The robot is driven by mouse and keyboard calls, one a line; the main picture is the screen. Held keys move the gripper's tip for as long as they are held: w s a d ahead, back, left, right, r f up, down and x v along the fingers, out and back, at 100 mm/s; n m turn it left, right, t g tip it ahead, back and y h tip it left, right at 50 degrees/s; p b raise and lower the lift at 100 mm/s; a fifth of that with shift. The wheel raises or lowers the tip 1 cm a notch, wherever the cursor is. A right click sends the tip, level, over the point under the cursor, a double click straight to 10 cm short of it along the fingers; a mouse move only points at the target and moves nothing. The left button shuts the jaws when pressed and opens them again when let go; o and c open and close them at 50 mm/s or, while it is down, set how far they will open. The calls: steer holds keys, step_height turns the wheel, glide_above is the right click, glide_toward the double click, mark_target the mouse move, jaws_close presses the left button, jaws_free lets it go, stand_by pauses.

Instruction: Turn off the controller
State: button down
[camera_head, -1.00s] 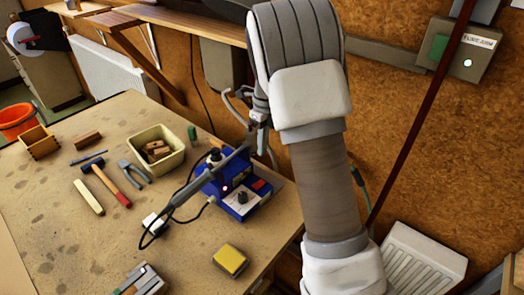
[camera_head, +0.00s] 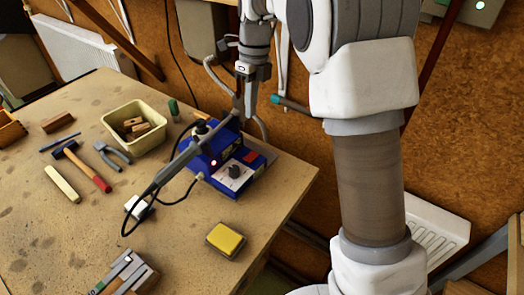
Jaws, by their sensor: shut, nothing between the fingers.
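The controller (camera_head: 229,171) is a blue box on the workbench near its right edge. Its sloped front has a dark knob on a pale plate, a red rocker switch (camera_head: 251,156) and a small lit red light (camera_head: 213,163). A grey iron-like tool (camera_head: 170,172) with a black cable lies slanted across its left side. My gripper (camera_head: 239,117) points down just behind and above the controller, partly overlapping the tool in the picture. It is shut and empty. Its fingertips look apart from the red switch; whether they touch anything else is unclear.
A wooden wall stands behind, with a white radiator (camera_head: 430,228) at right.

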mark_target(248, 158)
steer(key=shift+r, duration=0.1)
stand_by(0.4)
steer(key=f, duration=0.4)
steer(key=s+f, duration=0.1)
steer(key=f, duration=0.4)
steer(key=a+f+b, duration=0.1)
steer(key=f, duration=0.3)
steer(key=shift+s+f, duration=0.2)
steer(key=shift+f, duration=0.2)
steer(key=shift+s+a+f, duration=0.1)
steer(key=shift+s+f, duration=0.1)
steer(key=shift+f, duration=0.2)
